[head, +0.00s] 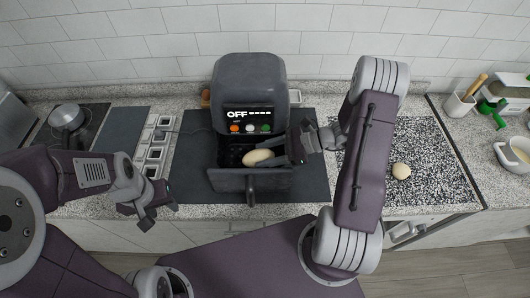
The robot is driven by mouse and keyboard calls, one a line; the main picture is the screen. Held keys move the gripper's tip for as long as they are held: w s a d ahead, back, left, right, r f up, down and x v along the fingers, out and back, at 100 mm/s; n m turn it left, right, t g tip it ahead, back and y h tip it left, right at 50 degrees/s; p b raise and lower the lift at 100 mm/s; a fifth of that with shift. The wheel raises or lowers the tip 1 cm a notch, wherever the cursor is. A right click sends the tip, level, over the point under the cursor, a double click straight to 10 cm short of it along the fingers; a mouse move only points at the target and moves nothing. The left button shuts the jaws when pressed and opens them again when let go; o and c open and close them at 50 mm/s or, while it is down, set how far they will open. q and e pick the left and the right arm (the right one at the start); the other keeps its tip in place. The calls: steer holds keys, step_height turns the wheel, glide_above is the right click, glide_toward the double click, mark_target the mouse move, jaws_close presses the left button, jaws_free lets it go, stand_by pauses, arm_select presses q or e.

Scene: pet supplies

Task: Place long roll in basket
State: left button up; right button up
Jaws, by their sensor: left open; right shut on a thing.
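A long tan roll (258,157) is at the open basket (250,182) of the dark air fryer (249,92), whose display reads OFF. My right gripper (281,154) reaches in from the right and is shut on the right end of the roll. The roll lies within the basket's outline; whether it touches the basket floor I cannot tell. My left gripper (150,208) is open and empty at the counter's front edge, left of the fryer.
A round bun (401,171) lies on the speckled board (425,150) at right. A pot (66,117) stands on the stove at left, near small square containers (154,152). A utensil holder (460,104) and a white pot (514,154) are at far right.

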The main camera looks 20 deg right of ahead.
steer(key=shift+s+a+f, duration=0.1)
steer(key=shift+a+f, duration=0.05)
steer(key=shift+f, duration=0.1)
steer(key=shift+s+f+b, duration=0.2)
steer(key=shift+f+b, duration=0.15)
steer(key=shift+b, duration=0.15)
steer(key=o, duration=1.1)
